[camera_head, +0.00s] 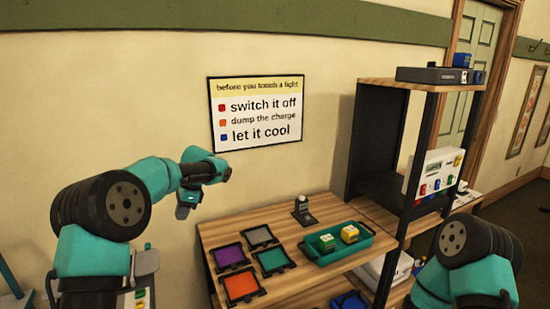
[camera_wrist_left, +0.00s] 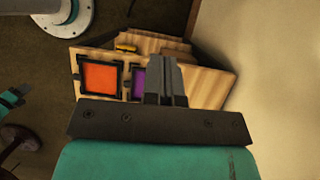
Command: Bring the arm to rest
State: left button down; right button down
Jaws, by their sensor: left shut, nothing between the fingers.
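My left arm comes in from the left in the head view, teal and black, bent with its forearm towards the wall. My left gripper (camera_head: 187,206) hangs in the air left of the wooden table, apart from everything. In the left wrist view my left gripper (camera_wrist_left: 165,68) shows its two dark fingers together, with nothing between them. Beyond the fingers lies the tabletop with an orange pad (camera_wrist_left: 101,77) and a purple pad (camera_wrist_left: 139,82). At the lower right of the head view, part of my right arm shows; its gripper is out of view.
On the wooden table (camera_head: 285,221) lie several framed coloured pads, a small dark device (camera_head: 304,210) and a green tray (camera_head: 317,252) with a green block (camera_head: 326,242) and a yellow block (camera_head: 349,233). A shelf (camera_head: 392,85) stands at right. A sign (camera_head: 256,110) hangs on the wall.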

pick_arm(q)
jog(key=s+d+f+n+h, duration=0.25)
jog(key=s+d+f, duration=0.2)
jog(key=f, duration=0.55)
jog(key=s+d+f+n+h, duration=0.1)
jog(key=s+d+f+h, duration=0.2)
jog(key=s+f, duration=0.5)
jog(key=s+d+f+n+t+h, duration=0.2)
jog(key=s+f+n, duration=0.8)
jog(key=s+f, duration=1.1)
jog(key=shift+d+f+t, duration=0.55)
jog(key=shift+d+t, duration=0.15)
jog(key=shift+d, duration=0.2)
jog(key=shift+n, duration=0.25)
